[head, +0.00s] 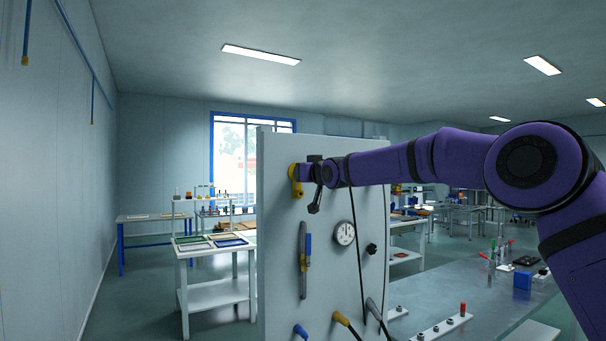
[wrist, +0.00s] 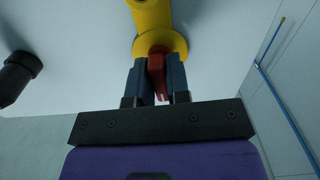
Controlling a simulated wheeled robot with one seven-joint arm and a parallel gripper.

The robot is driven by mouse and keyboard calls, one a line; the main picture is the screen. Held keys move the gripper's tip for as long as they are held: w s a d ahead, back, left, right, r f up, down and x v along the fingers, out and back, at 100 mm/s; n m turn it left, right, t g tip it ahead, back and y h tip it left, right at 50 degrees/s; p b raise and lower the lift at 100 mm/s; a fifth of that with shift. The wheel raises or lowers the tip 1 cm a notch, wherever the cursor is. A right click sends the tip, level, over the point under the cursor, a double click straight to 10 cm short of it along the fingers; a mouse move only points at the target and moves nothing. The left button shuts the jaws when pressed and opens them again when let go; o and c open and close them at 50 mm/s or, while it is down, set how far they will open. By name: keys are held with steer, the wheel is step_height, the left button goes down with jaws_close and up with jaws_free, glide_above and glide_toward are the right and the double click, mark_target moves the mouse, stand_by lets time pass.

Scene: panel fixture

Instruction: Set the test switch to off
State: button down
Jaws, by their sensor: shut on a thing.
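The white upright panel (head: 281,215) stands in front of me. On its upper left is a yellow fitting (head: 296,180), which also shows at the top of the wrist view (wrist: 155,25). A red lever (wrist: 157,62) sticks out from the round yellow base; I take this to be the test switch. My gripper (head: 306,172) is at the yellow fitting. In the wrist view my gripper (wrist: 157,68) has its two fingers on either side of the red lever, shut on it. In the head view the lever is hidden, and its setting cannot be read.
The panel also bears a round gauge (head: 345,233), a black knob (head: 371,249), a blue-and-grey handle (head: 304,260) and cables low down. A dark cylinder (wrist: 18,75) stands left of my gripper in the wrist view. A grey bench (head: 480,297) is at right.

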steer(key=c, duration=1.2)
jaws_free()
steer(key=shift+f, duration=0.1)
steer(key=shift+o, duration=0.2)
steer(key=v, duration=1)
steer(key=shift+s+d, duration=0.3)
